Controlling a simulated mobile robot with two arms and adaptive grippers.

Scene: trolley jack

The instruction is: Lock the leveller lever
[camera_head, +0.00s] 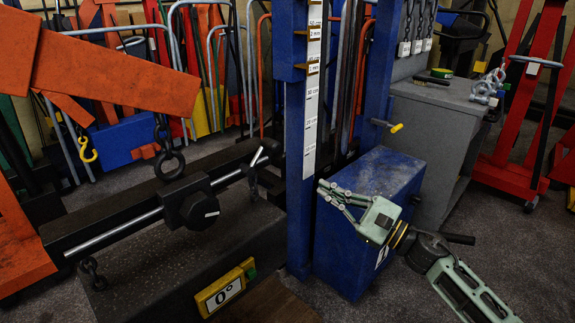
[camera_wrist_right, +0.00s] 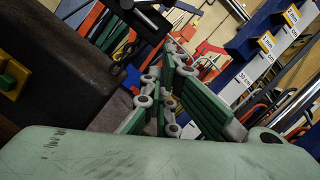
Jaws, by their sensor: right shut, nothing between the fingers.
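A black leveller bar (camera_head: 130,204) with a silver rod (camera_head: 115,234) hangs by a ring and chain above a dark block. A black slider with a round knob (camera_head: 199,210) bearing a white mark sits on the rod. A small lever with a pale tip (camera_head: 257,156) stands up near the rod's right end. I cannot tell for certain which part is the leveller lever. My left gripper is out of view.
A blue column (camera_head: 300,225) with a scale stands between the leveller and my right arm, beside a blue box (camera_head: 368,177). An orange crane beam (camera_head: 110,72) hangs at upper left. A yellow 0° sign (camera_head: 225,289) is on the dark block (camera_head: 160,285). A grey cabinet (camera_head: 435,130) stands behind right.

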